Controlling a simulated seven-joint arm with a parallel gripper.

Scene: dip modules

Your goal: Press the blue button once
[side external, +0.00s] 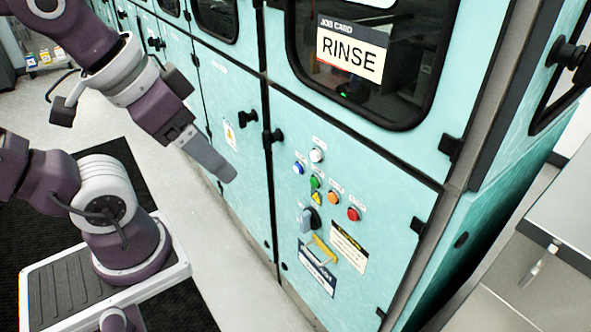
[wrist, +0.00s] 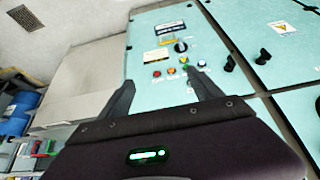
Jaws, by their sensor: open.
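The blue button (side external: 298,168) is a small round button on the lower teal cabinet panel, left of the green button (side external: 315,181) and below the white button (side external: 317,155). It also shows in the wrist view (wrist: 202,63), above and near the tip of the right finger. My gripper (side external: 226,174) is left of the buttons in the side view, apart from the panel. In the wrist view its two fingers (wrist: 163,88) are spread wide with nothing between them. No contact with any button shows.
An orange button (side external: 333,198) and a red button (side external: 353,214) continue the row. A rotary knob (side external: 308,220) and a yellow handle (side external: 322,253) sit below. Black door knobs (side external: 272,137) stick out left of the buttons. A metal table (side external: 560,215) stands at the right.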

